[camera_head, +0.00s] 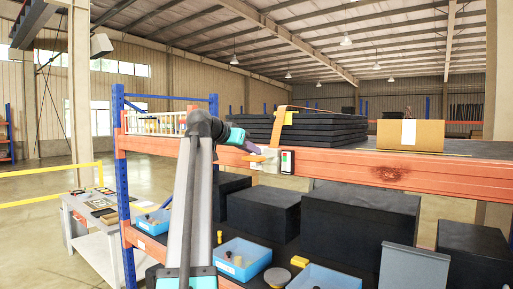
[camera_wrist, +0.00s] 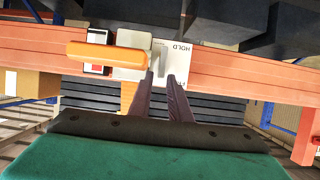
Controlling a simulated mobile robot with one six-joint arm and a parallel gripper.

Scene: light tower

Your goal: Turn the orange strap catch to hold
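The orange strap catch (camera_wrist: 107,55) is a rounded bar lying level across a pale plate (camera_wrist: 130,72) on the shelf beam in the wrist view. It points left, away from the upside-down word HOLD on the plate's right part. In the head view the catch (camera_head: 258,158) is small and partly covered near my gripper (camera_head: 250,148). In the wrist view my gripper (camera_wrist: 162,76) has two dark fingers with a narrow empty gap between them. Their tips are in front of the plate, just right of the catch; contact cannot be told.
An orange strap (camera_head: 279,125) runs over stacked black panels (camera_head: 318,128). A small indicator box (camera_head: 287,162) sits on the orange beam (camera_head: 420,174), right of the catch. A cardboard box (camera_head: 410,135) stands on the shelf. Black boxes and blue bins (camera_head: 242,258) are below.

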